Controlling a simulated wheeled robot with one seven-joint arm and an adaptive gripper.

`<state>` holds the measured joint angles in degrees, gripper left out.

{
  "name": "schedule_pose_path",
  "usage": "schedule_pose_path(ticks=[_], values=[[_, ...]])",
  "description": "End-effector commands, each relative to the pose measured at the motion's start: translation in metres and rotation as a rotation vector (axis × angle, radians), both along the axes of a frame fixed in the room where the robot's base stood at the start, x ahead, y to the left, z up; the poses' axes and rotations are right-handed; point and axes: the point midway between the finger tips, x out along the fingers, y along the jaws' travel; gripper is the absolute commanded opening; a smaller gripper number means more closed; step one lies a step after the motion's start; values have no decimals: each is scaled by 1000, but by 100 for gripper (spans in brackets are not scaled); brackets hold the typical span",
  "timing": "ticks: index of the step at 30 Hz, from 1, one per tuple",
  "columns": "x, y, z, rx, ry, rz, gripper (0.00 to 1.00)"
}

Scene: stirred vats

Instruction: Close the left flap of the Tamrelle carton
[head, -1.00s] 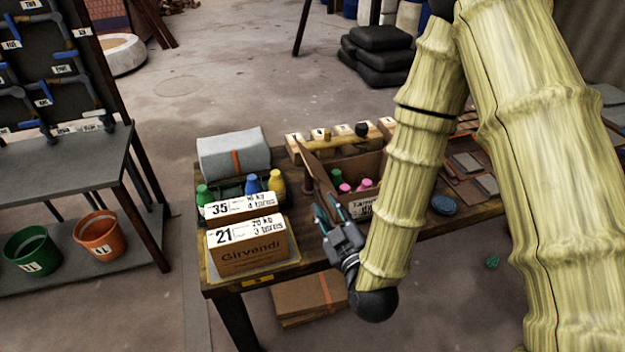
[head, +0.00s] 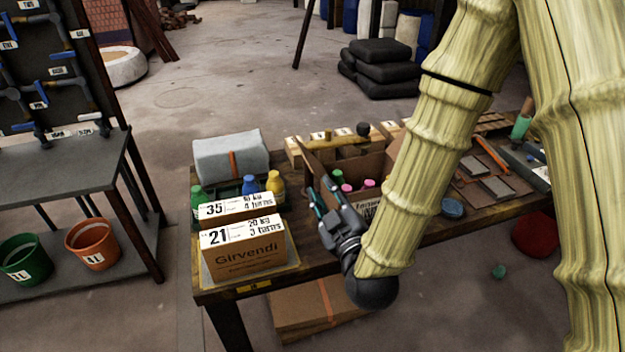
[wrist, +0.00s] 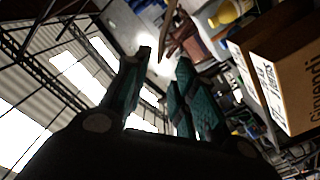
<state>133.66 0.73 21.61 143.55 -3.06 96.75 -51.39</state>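The Tamrelle carton (head: 366,209) stands on the table, partly hidden behind my arm and gripper. Pink-capped bottles (head: 347,187) show inside it. Its left flap (head: 313,165) stands up and open, leaning out to the left. My gripper (head: 319,199) is just in front of the carton's left side, close to the flap; I cannot tell whether it touches. In the wrist view the two teal-padded fingers (wrist: 160,88) are apart with nothing between them. The carton's right side is hidden by my arm.
The Girvendi carton (head: 245,255) stands left of my gripper, with a similar labelled box (head: 237,205) and bottles (head: 273,182) behind it. A grey folded bundle (head: 231,155) lies behind them.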

Motion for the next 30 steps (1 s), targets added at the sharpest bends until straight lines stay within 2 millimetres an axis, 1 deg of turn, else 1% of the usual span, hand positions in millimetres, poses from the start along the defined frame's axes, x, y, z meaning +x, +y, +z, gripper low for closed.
schedule_pose_path(ticks=[1,8,13,15,21,24,30], values=[[1,0,-4,1,-3,0,27],[5,2,-3,3,-2,2,27],[32,11,-2,3,-3,1,27],[42,15,2,2,0,2,27],[67,23,2,2,0,1,27],[75,25,2,2,-1,1,27],[82,28,1,1,0,3,27]])
